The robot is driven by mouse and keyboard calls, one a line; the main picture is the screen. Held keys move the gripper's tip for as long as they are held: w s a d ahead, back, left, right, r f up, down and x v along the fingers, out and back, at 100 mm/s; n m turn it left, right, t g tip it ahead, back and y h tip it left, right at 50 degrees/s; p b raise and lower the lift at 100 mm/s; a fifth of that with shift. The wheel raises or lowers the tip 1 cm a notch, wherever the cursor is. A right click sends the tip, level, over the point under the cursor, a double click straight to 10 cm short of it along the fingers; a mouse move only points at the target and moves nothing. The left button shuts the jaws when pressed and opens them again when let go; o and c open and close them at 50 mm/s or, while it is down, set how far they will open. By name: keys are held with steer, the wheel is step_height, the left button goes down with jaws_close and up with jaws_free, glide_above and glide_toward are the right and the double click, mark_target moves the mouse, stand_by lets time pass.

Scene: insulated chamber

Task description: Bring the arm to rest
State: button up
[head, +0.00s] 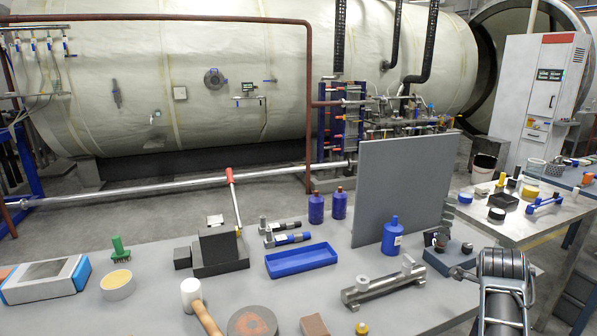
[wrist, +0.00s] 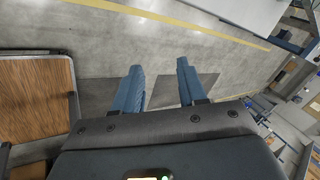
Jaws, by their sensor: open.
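My gripper (wrist: 160,69) shows in the wrist view, its two blue fingers spread well apart. Nothing is between them. Beyond the fingertips is bare grey floor (wrist: 215,50) with a darker patch, so the gripper points away from the worktop objects. The fingers cannot be made out in the head view.
The near grey table (head: 130,310) holds a blue tray (head: 300,261), an upright grey panel (head: 400,185), a blue bottle (head: 392,237) and several tools. A second table (head: 490,228) stands at the right. In the wrist view a wood-topped piece (wrist: 35,95) is close at left.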

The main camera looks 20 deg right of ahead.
steer(key=s+a+f+n+t, duration=0.1)
steer(key=s+a+n+t, duration=0.5)
steer(key=a+n, duration=0.4)
steer(key=s+a+f+n+t, duration=0.1)
steer(key=s+a+n+t, duration=0.3)
steer(key=s+a+n, duration=0.65)
steer(key=s+a+r+n+t+y, duration=0.2)
steer(key=s+a+r+n, duration=0.3)
steer(key=a, duration=0.3)
steer(key=s+a+r+n+t+y, duration=0.2)
steer(key=s+a+r+n+y, duration=0.1)
steer(key=s+a+r+n, duration=0.2)
steer(key=s+a+r, duration=0.2)
steer(key=a, duration=0.2)
steer(key=shift+s+r+y, duration=0.2)
steer(key=shift+y, duration=0.2)
steer(key=shift+a, duration=0.1)
